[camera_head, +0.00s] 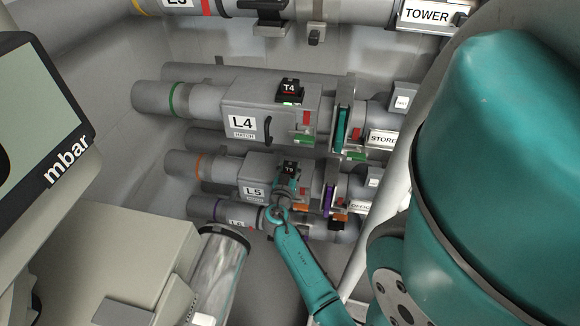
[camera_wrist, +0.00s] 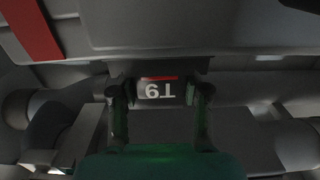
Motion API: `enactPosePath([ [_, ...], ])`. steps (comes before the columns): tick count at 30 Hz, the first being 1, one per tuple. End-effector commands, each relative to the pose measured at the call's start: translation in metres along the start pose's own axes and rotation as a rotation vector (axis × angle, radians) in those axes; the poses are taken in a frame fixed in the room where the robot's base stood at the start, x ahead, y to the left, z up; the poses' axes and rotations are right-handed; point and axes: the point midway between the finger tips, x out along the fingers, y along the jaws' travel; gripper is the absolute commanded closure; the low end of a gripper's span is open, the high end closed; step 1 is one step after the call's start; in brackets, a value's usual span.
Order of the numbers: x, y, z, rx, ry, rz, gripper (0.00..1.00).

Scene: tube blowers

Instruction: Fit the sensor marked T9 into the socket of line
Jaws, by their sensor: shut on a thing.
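The sensor marked T9 (camera_head: 288,168) is a small dark block at the top of the L5 line housing (camera_head: 254,172). My gripper (camera_head: 287,184) reaches it from below in the head view and is shut on it.
Line L4 (camera_head: 240,124) above carries sensor T4 (camera_head: 290,88) with a green light. Line L6 (camera_head: 238,222) lies below, partly behind my arm. A TOWER line (camera_head: 428,13) runs along the top. A mbar display (camera_head: 40,110) and a clear cylinder (camera_head: 218,270) stand at left.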

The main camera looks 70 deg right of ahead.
Motion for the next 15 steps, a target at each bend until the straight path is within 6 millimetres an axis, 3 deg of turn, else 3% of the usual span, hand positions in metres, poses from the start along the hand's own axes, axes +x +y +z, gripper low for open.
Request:
enactPosePath([
  [15, 0.0003, 0.0000, 0.0040, 0.000, 0.001, 0.000, 0.89],
])
